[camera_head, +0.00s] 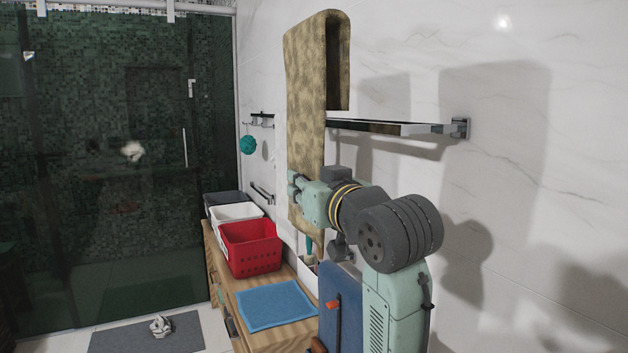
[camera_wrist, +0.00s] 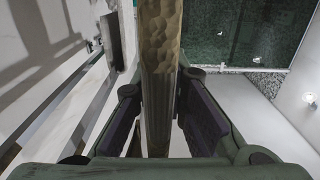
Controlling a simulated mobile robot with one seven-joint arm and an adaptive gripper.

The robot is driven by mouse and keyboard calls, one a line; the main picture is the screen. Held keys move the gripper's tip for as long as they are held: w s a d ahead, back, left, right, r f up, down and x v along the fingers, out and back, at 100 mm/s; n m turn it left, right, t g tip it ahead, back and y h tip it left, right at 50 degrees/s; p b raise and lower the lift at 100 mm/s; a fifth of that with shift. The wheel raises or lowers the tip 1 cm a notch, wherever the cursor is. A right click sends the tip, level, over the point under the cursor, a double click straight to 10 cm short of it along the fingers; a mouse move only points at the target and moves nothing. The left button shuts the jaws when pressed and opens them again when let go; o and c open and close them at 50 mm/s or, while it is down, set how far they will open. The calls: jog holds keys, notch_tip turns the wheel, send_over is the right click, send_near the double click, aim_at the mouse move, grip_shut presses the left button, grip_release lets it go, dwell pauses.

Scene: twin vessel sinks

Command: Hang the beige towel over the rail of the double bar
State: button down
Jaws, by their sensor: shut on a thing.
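The beige towel (camera_head: 303,90) is mottled and folded over at the top like an upside-down U. Its long front side hangs down to my gripper and below; its short back flap ends close above the level of the double bar (camera_head: 390,127). My gripper (camera_head: 298,192) is shut on the towel's long side, below bar height. In the wrist view the towel (camera_wrist: 160,45) runs between my two fingers (camera_wrist: 160,100), and the rails (camera_wrist: 80,118) show to its left. The towel hides the bar's far end, so I cannot tell whether the towel touches the bar.
A wooden counter (camera_head: 229,290) below holds a red basket (camera_head: 250,246), a white basket (camera_head: 235,211), a dark basket and a blue cloth (camera_head: 275,304). A teal pouf (camera_head: 248,145) hangs on the wall beyond. The marble wall (camera_head: 400,50) above the bar is clear.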

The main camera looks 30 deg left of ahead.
jog(key=shift+d+r, duration=0.15)
jog(key=shift+d, duration=0.05)
jog(key=shift+w+d, duration=2.6)
jog(key=shift+w, duration=0.7)
notch_tip(320, 180, down, 14)
jog(key=b, duration=0.9)
jog(key=shift+f, duration=0.2)
jog(key=c, duration=1.5)
grip_release()
jog(key=shift+c, duration=0.2)
jog(key=shift+f, duration=0.1)
